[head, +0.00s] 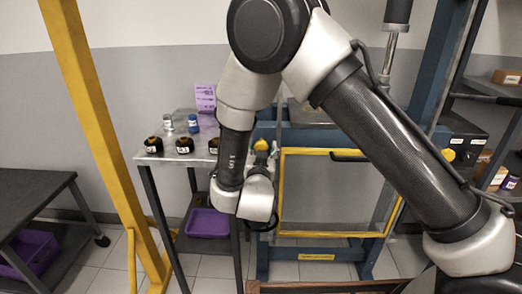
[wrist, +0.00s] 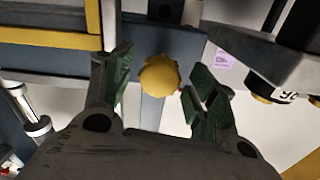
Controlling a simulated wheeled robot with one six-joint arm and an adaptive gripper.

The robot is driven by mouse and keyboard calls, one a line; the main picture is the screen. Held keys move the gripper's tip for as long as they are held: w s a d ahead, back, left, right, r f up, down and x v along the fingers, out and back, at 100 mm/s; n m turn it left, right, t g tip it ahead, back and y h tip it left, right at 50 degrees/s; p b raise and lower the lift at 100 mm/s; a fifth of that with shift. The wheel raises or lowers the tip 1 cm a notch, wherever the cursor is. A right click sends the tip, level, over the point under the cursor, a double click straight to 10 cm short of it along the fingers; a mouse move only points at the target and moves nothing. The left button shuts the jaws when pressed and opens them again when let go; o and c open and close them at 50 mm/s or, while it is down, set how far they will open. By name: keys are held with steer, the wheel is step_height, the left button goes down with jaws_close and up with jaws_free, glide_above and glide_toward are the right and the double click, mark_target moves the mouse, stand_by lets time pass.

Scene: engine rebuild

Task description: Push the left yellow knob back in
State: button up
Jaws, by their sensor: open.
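The left yellow knob (head: 261,145) is on the blue press frame, at the upper left of the yellow-edged guard. In the wrist view, the round, ridged yellow knob (wrist: 159,76) shows between the fingers of my gripper (wrist: 158,84). The fingers are spread apart, one on each side of the knob, with gaps to both. I cannot tell how far the fingertips are from it in depth. In the head view, my own wrist hides most of the gripper. The right yellow knob (head: 448,155) is on the right side of the press.
A metal side table (head: 150,156) left of my arm holds several black-and-gold jars and two small bottles. A purple sheet (head: 205,98) stands behind them. A purple bin (head: 207,222) is below. The yellow-edged guard (head: 330,234) fills the press front. A yellow post (head: 95,120) stands at left.

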mark_target(262, 137)
steer(key=shift+c, duration=0.3)
jaws_close()
steer(key=shift+w, duration=1.4)
steer(key=shift+o, duration=0.3)
jaws_free()
steer(key=shift+w+d, duration=0.1)
